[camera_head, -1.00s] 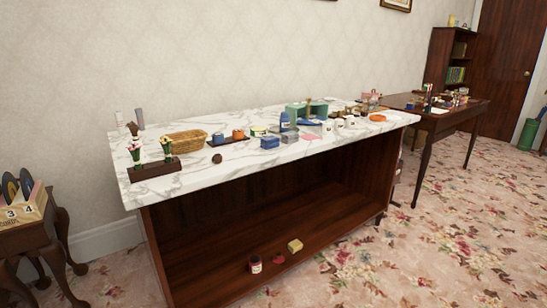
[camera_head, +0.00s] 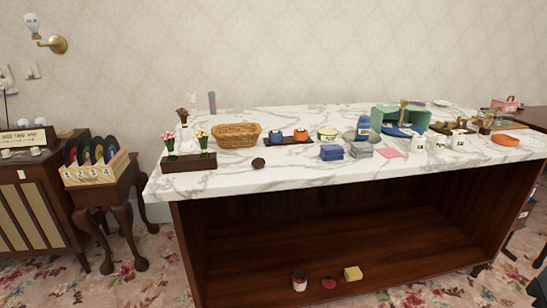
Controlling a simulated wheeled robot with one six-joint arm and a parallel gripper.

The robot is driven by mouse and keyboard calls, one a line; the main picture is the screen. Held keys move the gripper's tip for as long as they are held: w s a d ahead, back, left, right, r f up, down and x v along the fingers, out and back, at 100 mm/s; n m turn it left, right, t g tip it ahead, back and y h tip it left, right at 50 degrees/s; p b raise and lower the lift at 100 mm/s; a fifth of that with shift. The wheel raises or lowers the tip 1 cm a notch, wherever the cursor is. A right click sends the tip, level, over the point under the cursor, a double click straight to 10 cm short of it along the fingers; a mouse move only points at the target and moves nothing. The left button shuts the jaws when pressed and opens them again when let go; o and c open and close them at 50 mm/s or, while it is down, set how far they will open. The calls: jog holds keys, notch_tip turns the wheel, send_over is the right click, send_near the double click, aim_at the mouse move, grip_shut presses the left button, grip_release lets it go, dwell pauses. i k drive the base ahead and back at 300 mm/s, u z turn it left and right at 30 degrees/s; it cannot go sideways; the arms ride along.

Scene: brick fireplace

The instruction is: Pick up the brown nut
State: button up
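A small round dark brown nut (camera_head: 258,163) lies on the front part of the white marble counter top (camera_head: 225,182). It is just right of a dark wooden flower holder (camera_head: 190,163) and in front of a wicker basket (camera_head: 236,135). Nothing covers it. My gripper is not in view.
Blue (camera_head: 331,152) and grey (camera_head: 360,150) stacks, a tray with blue and orange jars, white mugs (camera_head: 418,143) and a teal box (camera_head: 400,118) stand farther right. A record box (camera_head: 97,170) sits on a side table at left. The counter around the nut is mostly clear.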

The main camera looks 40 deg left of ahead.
aim_at(259, 163)
jog(key=u, duration=0.8)
jog(key=i, duration=0.85)
jog(key=u, duration=0.95)
